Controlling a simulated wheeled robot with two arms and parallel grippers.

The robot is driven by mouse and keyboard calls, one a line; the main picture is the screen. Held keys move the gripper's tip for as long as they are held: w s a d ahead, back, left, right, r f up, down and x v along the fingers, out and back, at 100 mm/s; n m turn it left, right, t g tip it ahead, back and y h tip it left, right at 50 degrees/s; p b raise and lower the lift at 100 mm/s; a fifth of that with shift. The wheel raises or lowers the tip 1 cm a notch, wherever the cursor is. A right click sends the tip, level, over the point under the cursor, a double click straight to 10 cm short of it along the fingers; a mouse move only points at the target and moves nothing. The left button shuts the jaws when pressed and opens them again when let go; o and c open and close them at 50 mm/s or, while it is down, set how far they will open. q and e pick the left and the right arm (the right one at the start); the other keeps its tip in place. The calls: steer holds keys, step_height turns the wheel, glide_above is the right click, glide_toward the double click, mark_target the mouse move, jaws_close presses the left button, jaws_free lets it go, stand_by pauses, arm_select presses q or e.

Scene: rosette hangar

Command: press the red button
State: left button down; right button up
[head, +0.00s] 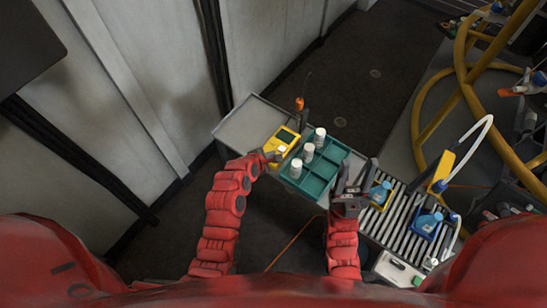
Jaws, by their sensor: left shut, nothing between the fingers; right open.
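I cannot clearly make out a red button. A yellow device (281,141) with a dark screen sits on the grey tabletop, left of the green tray. My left gripper (275,155) is shut and empty at the near edge of this device; whether it touches it I cannot tell, and it hides part of that edge. A pale control box (393,268) with a green button (417,281) stands at the near end of the roller conveyor. My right gripper (356,175) is open and empty, between the green tray and the conveyor.
The green compartment tray (327,160) holds white bottles (308,153). Blue-liquid bottles (428,222) stand on the roller conveyor (394,222). Yellow pipes (468,85) rise at the right. The grey tabletop (245,125) has clear room at its far left end.

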arm_select(q)
steer(key=shift+f, duration=0.65)
stand_by(0.6)
steer(key=shift+r, duration=0.1)
steer(key=shift+r+p, duration=0.65)
steer(key=shift+r, duration=0.15)
step_height(320, 180, up, 5)
steer(key=p, duration=0.4)
stand_by(1.0)
